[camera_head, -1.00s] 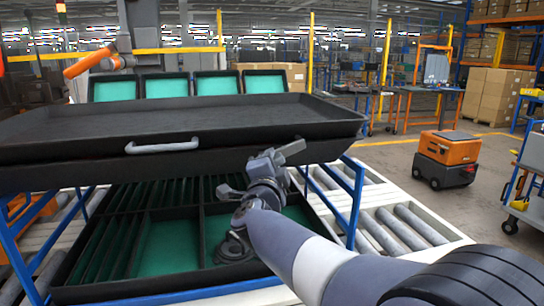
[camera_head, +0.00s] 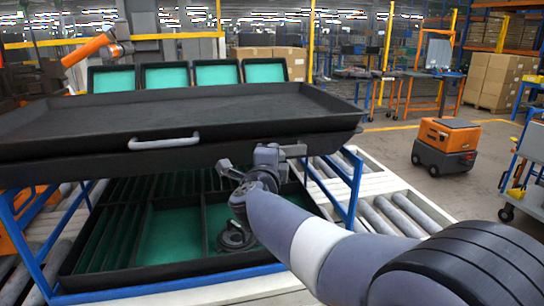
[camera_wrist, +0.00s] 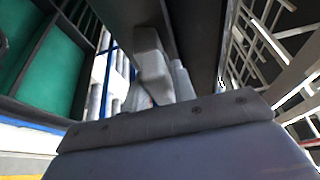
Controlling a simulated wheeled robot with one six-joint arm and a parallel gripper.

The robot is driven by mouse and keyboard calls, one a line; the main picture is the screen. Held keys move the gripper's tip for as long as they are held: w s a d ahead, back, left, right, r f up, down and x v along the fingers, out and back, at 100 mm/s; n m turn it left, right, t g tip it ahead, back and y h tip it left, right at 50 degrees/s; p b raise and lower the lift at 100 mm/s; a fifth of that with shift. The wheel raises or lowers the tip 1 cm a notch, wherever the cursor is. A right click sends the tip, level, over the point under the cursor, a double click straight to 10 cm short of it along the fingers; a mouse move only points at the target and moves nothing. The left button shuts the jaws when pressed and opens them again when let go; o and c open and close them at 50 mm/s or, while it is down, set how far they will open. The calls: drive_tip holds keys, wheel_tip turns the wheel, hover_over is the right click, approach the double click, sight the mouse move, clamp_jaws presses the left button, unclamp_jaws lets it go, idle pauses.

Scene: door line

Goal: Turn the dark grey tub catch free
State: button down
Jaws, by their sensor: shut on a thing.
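The dark grey tub (camera_head: 110,111) is a wide, shallow tray with a pale handle (camera_head: 163,142) on its front wall. It sits on a blue frame. My gripper (camera_head: 262,160) is at the tub's front edge, right of the handle, just under the rim. It is shut on the catch, which my gripper and wrist mostly hide in the head view. In the wrist view a pale grey block (camera_wrist: 152,65) stands ahead of my gripper, beside a dark wall; I cannot tell whether it is the catch or a finger. The catch's exact angle is not clear.
Below the tub is a black divided tray with green compartments (camera_head: 165,240). The blue frame (camera_head: 346,200) has a leg close to my gripper's right. Roller conveyor (camera_head: 385,215) lies at the right. An orange and black cart (camera_head: 445,145) stands on open floor farther right.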

drive_tip(key=shift+f, duration=0.1)
drive_tip(key=c, duration=1.3)
unclamp_jaws()
drive_tip(key=shift+s, duration=0.15)
drive_tip(key=s, duration=0.7)
drive_tip(key=s+a, duration=0.1)
drive_tip(key=s, duration=0.2)
drive_tip(key=shift+s+a, duration=0.1)
drive_tip(key=shift+s, duration=0.15)
drive_tip(key=w, duration=0.3)
drive_tip(key=w+d, duration=0.1)
drive_tip(key=w, duration=0.6)
drive_tip(key=shift+w+d, duration=0.15)
drive_tip(key=shift+w, duration=0.3)
